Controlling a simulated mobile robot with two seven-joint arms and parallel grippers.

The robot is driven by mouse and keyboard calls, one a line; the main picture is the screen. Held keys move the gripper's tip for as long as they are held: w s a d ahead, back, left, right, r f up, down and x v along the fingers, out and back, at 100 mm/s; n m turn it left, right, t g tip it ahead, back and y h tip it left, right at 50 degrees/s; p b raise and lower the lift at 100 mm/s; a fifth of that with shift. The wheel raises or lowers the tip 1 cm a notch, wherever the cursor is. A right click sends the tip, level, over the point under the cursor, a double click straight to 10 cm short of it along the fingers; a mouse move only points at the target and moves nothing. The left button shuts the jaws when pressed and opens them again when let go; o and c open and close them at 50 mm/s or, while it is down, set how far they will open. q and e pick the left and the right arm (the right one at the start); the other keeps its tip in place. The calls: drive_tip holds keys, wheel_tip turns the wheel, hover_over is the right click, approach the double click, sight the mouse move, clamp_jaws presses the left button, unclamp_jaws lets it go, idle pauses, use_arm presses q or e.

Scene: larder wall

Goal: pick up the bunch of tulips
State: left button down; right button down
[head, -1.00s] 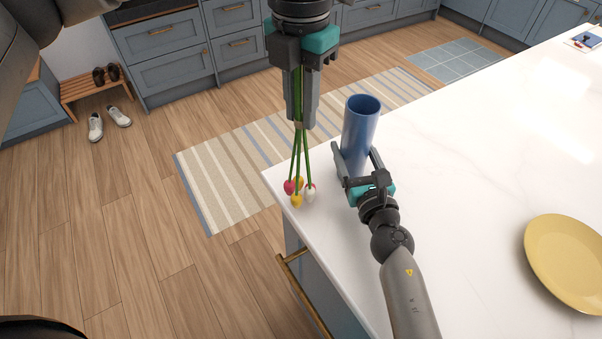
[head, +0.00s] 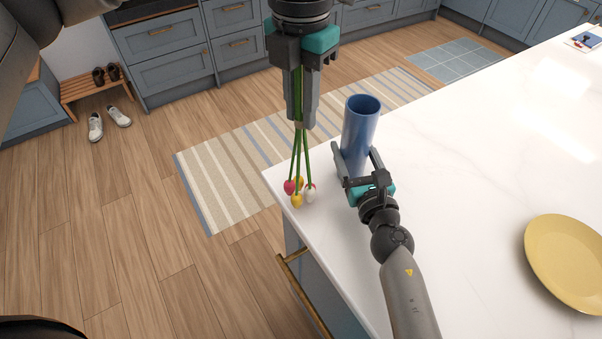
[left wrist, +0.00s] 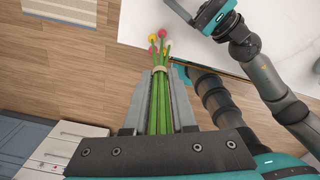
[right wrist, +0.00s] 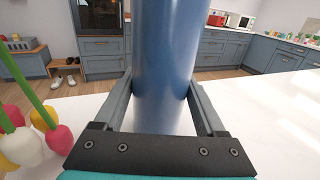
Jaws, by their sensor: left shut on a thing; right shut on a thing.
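The bunch of tulips (head: 297,188) hangs with its heads down and green stems up, near the counter's corner. Its heads are red, yellow and white, and a tie binds the stems. My left gripper (head: 301,120) is shut on the stems; the left wrist view shows the stems (left wrist: 160,105) between its fingers. My right gripper (head: 358,168) is shut on a blue cylindrical vase (head: 360,130), which stands upright with its open top facing up. The vase (right wrist: 168,70) fills the middle of the right wrist view, and some tulip heads (right wrist: 30,140) show at its left.
A white counter (head: 460,170) spreads to the right, mostly bare. A yellow plate (head: 568,262) lies at its right. A striped rug (head: 235,165), a shoe bench (head: 92,85) and shoes (head: 95,127) are on the wooden floor. Blue cabinets line the back.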

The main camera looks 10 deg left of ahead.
use_arm(q)
drive_tip(key=shift+r, duration=0.1)
wheel_tip(320, 180, up, 10)
drive_tip(key=shift+f, duration=0.1)
idle(0.4)
